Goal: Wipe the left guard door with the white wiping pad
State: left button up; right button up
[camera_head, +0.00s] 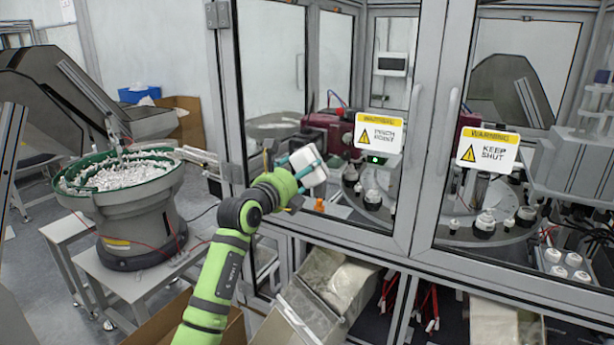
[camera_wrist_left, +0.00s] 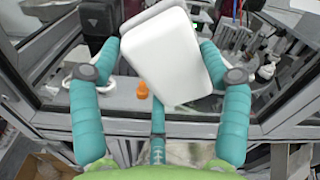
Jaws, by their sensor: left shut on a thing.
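The white wiping pad (camera_head: 303,160) is held in my left gripper (camera_head: 308,170), in front of the lower left part of the left guard door. The left guard door (camera_head: 418,130) is a clear panel in a grey frame with a yellow and white warning label (camera_head: 380,131). Whether the pad touches the panel I cannot tell. My right gripper is not in view.
A bowl feeder (camera_head: 125,185) full of small white parts stands on a white table at the left. The right guard door (camera_head: 520,130) has a "keep shut" label. A rotary table with fixtures (camera_head: 485,223) shows behind the doors. Open bins (camera_head: 322,290) sit below.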

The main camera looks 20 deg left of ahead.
pick_arm(q)
jog(key=w+a+b, duration=0.1)
jog(key=a+b, duration=0.1)
jog(key=a, duration=0.6)
dwell(0.6)
jog(key=s, duration=0.2)
jog(key=s+p, duration=0.1)
jog(key=s+a, duration=0.1)
jog(key=s, duration=0.1)
jog(key=shift+s, duration=0.35)
jog(key=shift+p, duration=0.3)
jog(key=s, duration=0.3)
jog(key=shift+a, duration=0.15)
